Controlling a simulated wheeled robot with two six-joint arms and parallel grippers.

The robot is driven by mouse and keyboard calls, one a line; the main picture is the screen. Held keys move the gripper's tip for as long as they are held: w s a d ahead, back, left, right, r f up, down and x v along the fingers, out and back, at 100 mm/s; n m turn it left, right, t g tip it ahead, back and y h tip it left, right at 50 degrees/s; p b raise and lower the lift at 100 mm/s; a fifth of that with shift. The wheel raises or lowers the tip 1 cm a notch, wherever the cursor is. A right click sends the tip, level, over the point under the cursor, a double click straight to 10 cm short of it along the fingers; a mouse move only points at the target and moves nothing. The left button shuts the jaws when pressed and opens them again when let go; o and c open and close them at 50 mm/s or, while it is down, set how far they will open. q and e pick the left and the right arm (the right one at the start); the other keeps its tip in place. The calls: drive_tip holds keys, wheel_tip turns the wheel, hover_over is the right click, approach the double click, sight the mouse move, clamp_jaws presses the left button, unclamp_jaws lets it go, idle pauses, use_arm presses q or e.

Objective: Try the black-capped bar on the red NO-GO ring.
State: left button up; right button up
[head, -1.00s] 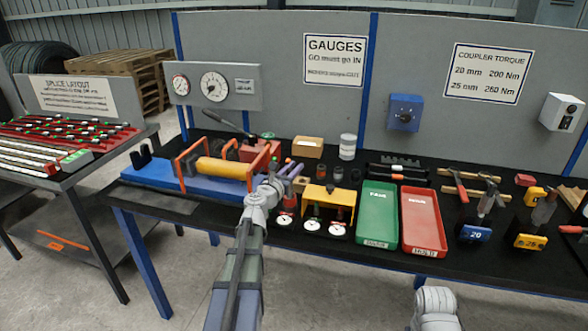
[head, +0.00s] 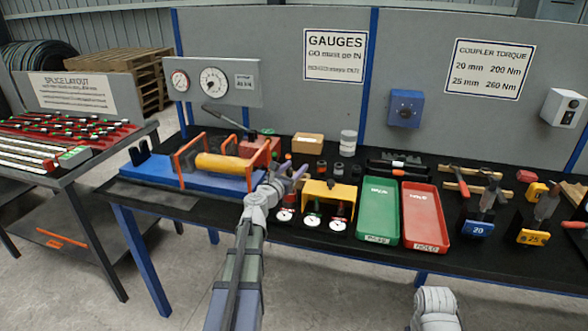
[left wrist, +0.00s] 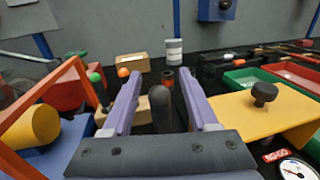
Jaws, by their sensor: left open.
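My left gripper (head: 289,170) is open, with its purple fingers over the bench left of the yellow gauge stand (head: 345,190). In the left wrist view, a dark round-topped upright piece (left wrist: 162,108) stands between the open fingers (left wrist: 163,98); it looks like the black-capped bar, and its lower part is hidden by the gripper. Whether a finger touches it I cannot tell. The yellow stand (left wrist: 235,110) with a black knob is to the right. A red label (left wrist: 274,155) lies below it, beside a dial. I cannot make out the red ring itself. My right gripper is not seen.
An orange-framed blue fixture with a yellow cylinder (head: 222,163) lies left of my gripper. A green tray (head: 378,238) and a red tray (head: 443,245) are right of the stand. Green-capped (left wrist: 95,76) and orange-capped (left wrist: 123,72) pieces stand beyond the left finger.

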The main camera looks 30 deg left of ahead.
sight(288, 174)
use_arm(q)
drive_tip(key=s, duration=0.8)
drive_tip(key=shift+d, duration=0.15)
drive_tip(key=shift+w, duration=0.1)
drive_tip(key=shift+f, duration=0.1)
idle(1.1)
